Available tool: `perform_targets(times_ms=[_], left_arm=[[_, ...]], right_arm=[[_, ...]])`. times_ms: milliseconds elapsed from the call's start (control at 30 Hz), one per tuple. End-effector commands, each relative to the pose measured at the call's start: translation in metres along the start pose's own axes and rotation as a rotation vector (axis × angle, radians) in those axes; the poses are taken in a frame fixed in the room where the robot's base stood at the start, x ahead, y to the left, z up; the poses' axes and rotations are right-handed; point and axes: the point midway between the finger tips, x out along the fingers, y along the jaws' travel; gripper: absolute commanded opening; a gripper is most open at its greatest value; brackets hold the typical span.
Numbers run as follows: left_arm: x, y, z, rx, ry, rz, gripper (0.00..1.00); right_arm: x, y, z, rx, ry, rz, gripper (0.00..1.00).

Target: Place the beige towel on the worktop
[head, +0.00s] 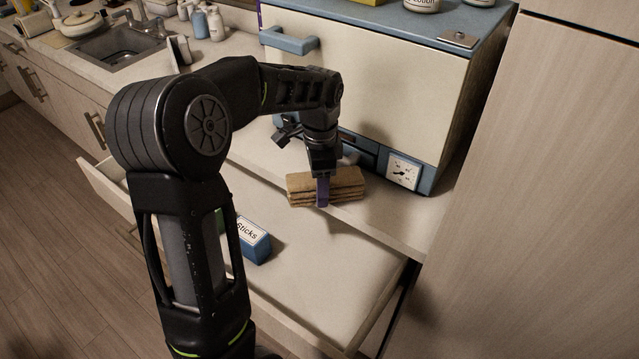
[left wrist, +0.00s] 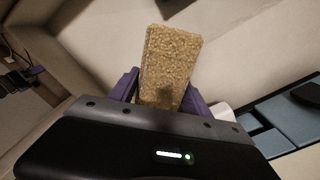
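The beige towel (head: 345,190) is a folded stack in front of the blue-and-cream cabinet, at the front edge of the worktop (head: 400,220). My left gripper (head: 322,190) points down over it, with a purple finger against the towel's near side. In the left wrist view the towel (left wrist: 170,62) stands between the two purple fingers (left wrist: 162,95), which are closed on its sides. I cannot tell whether the towel's underside touches the worktop or hangs just above it. My right gripper is not in view.
The cabinet (head: 375,75) with a dial (head: 403,172) stands close behind the towel. An open drawer (head: 330,265) below the worktop holds a blue box labelled Sticks (head: 250,240). A tall wooden panel (head: 540,200) bounds the right. A sink (head: 115,45) and bottles (head: 207,22) are at back left.

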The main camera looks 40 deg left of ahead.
Motion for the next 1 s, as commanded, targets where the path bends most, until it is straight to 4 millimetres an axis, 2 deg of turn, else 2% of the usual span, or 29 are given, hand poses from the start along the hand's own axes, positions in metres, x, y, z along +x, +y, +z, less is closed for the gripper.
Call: perform_targets(times_ms=[33,233,467,633,767,1000], left_arm=[[0.000,0.000,0.000,0.000,0.000,0.000,0.61],[0.000,0.000,0.000,0.000,0.000,0.000,0.76],[-0.001,0.000,0.000,0.000,0.000,0.000,0.76],[-0.009,-0.001,0.000,0.000,0.002,-0.002,0.76],[-0.026,-0.001,-0.001,0.000,0.002,-0.003,0.76],[-0.076,-0.001,-0.001,0.000,0.003,-0.005,0.76]], right_arm=[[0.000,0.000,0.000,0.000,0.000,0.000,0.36],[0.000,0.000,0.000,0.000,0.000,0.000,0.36],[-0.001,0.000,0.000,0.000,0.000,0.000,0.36],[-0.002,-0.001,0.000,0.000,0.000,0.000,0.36],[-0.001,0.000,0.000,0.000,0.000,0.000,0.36],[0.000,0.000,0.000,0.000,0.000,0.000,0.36]])
